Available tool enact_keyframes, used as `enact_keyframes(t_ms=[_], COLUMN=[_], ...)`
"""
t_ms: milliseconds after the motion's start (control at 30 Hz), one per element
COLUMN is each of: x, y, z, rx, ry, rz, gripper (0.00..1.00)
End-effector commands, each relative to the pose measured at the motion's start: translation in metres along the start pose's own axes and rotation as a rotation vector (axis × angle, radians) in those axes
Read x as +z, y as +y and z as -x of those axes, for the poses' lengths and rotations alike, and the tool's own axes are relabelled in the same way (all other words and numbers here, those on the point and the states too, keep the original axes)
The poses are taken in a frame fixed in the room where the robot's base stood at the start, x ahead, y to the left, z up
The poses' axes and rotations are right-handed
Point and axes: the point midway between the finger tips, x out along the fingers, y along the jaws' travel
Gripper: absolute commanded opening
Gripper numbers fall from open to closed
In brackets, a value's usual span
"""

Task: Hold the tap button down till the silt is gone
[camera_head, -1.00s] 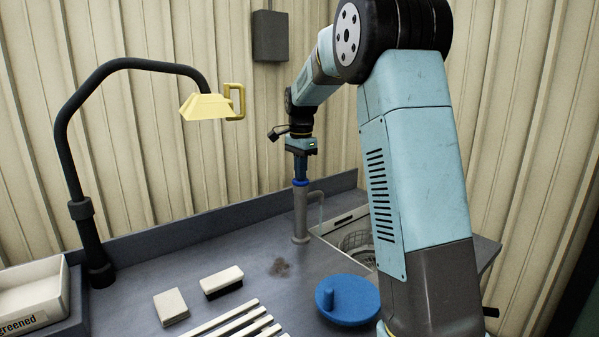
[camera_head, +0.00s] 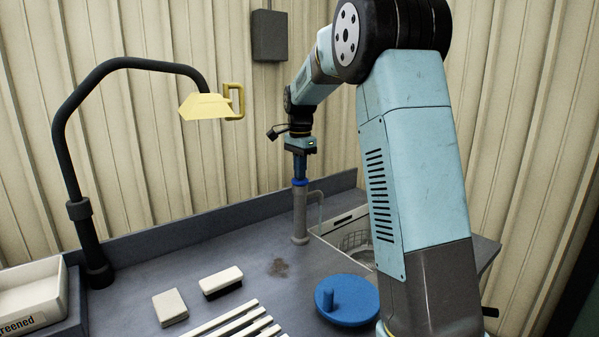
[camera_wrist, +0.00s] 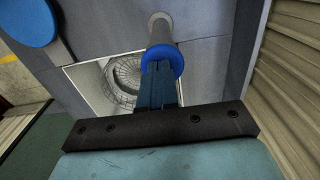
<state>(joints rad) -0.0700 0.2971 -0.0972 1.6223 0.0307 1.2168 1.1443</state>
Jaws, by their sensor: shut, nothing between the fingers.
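The tap (camera_head: 300,218) is a grey post with a side spout at the back of the counter. Its blue button (camera_head: 300,183) is on top. My gripper (camera_head: 300,178) is shut and empty, pointing down with its fingertips against the button. In the wrist view, my shut fingers (camera_wrist: 160,78) meet the blue button (camera_wrist: 165,55). A thin pale stream (camera_head: 321,208) shows under the spout. The sink (camera_head: 340,222) holds a round wire basket (camera_head: 356,241), partly hidden by my arm; the basket (camera_wrist: 124,82) shows in the wrist view. I cannot make out silt clearly.
A yellow lamp head (camera_head: 206,106) hangs from a black bent post at left. A blue disc with a knob (camera_head: 347,302), a brush (camera_head: 221,282), a pale block (camera_head: 170,307) and white slats (camera_head: 240,320) are on the counter. A brown smudge (camera_head: 279,267) marks the counter.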

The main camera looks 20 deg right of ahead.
Motion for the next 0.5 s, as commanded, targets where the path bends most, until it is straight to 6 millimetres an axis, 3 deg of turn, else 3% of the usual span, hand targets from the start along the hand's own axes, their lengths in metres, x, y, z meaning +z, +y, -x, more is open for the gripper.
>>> enact_keyframes(t_ms=[67,500], x=[0.000,0.000], y=[0.003,0.001], z=[0.005,0.095], rx=[0.010,-0.011], ry=[-0.004,0.005], rz=[-0.001,-0.001], gripper=[0.00,0.00])
